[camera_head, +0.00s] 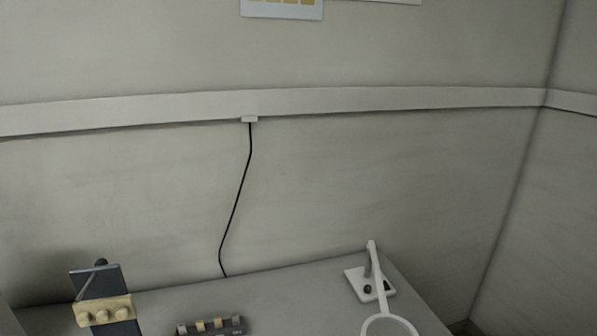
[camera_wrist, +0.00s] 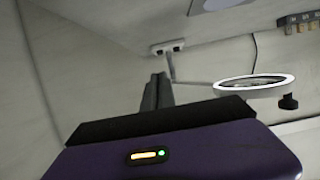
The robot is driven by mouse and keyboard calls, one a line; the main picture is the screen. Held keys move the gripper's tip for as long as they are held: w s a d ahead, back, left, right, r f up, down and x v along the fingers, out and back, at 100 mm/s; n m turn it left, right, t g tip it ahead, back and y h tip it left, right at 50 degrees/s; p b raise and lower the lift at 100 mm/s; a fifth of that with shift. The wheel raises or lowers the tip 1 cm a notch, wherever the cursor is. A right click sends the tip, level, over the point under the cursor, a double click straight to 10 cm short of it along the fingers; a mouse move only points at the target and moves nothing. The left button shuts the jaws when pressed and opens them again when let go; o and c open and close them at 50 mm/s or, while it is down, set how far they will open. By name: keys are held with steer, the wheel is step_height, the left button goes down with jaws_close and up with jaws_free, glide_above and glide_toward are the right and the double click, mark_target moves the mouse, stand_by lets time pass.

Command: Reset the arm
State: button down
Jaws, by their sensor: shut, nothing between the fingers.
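My gripper (camera_wrist: 158,80) shows in the wrist view as two dark fingers close together beyond a black and purple body. It is shut, with nothing between the fingers. It is in free air and touches nothing that I can see. A yellow bar and a green light glow on the purple body. My arm and gripper do not show in the head view.
A white ring lamp (camera_head: 372,270) stands at the table's (camera_head: 290,290) right; its ring (camera_wrist: 222,88) is right of my fingers in the wrist view. A small dark rack (camera_head: 238,324) and a dark stand with a beige knobbed piece (camera_head: 105,310) are further left. A cable (camera_head: 236,205) hangs behind.

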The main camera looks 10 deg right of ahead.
steer(key=s+d+r+m+h, duration=0.3)
steer(key=s+m+h, duration=0.1)
steer(key=m+h, duration=0.2)
steer(key=s+a+r+n+y, duration=0.3)
steer(key=s+a+n+y, duration=0.2)
steer(key=s+a, duration=2.1)
steer(key=shift+s+a+n+t+y, duration=0.3)
steer(key=shift+s+a, duration=0.05)
steer(key=shift+a, duration=0.15)
